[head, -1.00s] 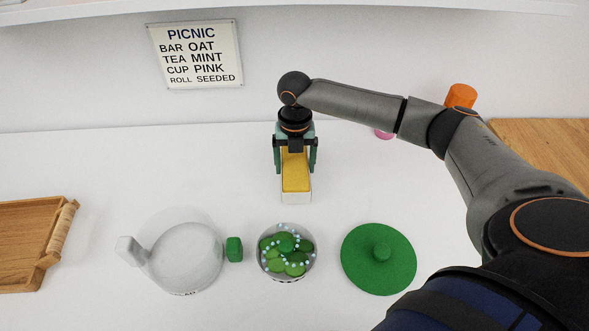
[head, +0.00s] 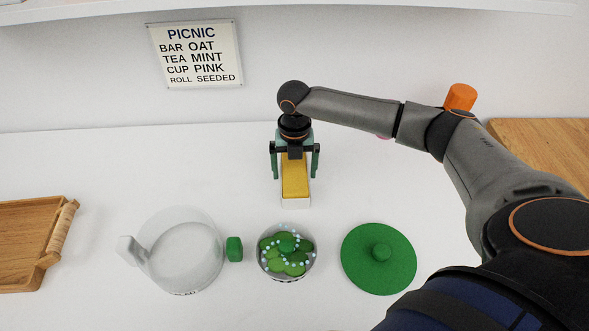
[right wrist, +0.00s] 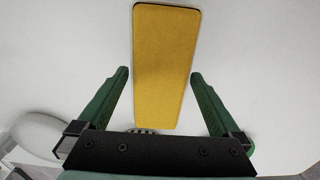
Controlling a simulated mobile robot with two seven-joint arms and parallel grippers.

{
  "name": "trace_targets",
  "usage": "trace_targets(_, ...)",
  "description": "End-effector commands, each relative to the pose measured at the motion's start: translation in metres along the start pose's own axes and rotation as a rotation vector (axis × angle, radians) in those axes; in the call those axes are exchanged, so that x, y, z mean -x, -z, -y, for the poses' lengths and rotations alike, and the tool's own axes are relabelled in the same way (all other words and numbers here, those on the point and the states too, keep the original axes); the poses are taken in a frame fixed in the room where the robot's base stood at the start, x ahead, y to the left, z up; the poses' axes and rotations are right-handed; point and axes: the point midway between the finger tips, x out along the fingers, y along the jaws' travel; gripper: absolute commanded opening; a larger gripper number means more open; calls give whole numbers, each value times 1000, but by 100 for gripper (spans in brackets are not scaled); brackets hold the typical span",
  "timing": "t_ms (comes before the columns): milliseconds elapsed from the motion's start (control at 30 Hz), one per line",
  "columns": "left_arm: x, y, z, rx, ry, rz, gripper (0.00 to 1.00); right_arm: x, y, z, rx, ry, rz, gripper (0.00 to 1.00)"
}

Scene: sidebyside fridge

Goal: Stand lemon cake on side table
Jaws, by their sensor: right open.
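The lemon cake (head: 295,180) is a long block with a yellow top and white sides, standing on the white surface in the middle of the head view. It also shows in the right wrist view (right wrist: 165,60), its near end reaching between the fingers. My right gripper (head: 294,174) is open over the cake's far end. In the right wrist view its green fingers (right wrist: 160,74) stand on either side of the cake with gaps. A wooden surface (head: 550,150) at the right edge looks like the side table. My left gripper is not in view.
A wooden tray (head: 35,230) is at left. An orange cylinder (head: 460,97) stands behind my right arm.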

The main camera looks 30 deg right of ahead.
Motion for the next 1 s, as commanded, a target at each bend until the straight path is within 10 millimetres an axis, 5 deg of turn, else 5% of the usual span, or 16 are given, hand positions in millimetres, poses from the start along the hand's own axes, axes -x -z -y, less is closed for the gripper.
trace_targets(533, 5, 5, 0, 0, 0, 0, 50, 102, -1, 0, 0, -3, 3, 100)
trace_targets(1000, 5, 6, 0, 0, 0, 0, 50, 120, 0, 0, -1, -1, 0, 100)
